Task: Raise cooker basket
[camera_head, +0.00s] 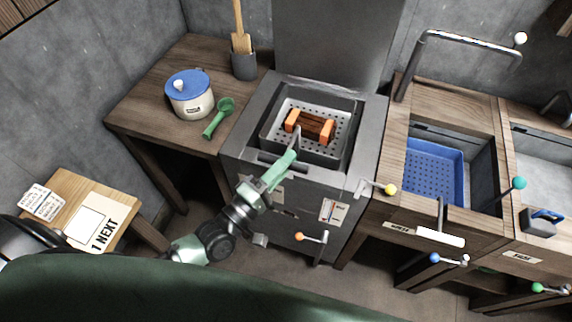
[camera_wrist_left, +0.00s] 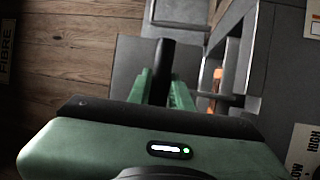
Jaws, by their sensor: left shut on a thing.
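The cooker (camera_head: 238,142) is a grey metal block with a square well in its top. The perforated pale basket (camera_head: 342,121) sits down in the well and holds brown blocks with orange ends (camera_head: 312,126). A dark handle (camera_head: 297,138) reaches from the basket's front side toward me. My left gripper (camera_head: 292,155) is at the cooker's front edge, shut on this handle. In the left wrist view, the green fingers (camera_wrist_left: 164,92) stand on either side of the black handle (camera_wrist_left: 164,62). My right gripper is not in view.
A white pot with a blue lid (camera_head: 189,94) and a green scoop (camera_head: 219,118) stand on the left table. A sink with a blue perforated basket (camera_head: 433,170) is at the right. A lever with a yellow knob (camera_head: 390,190) juts out between them.

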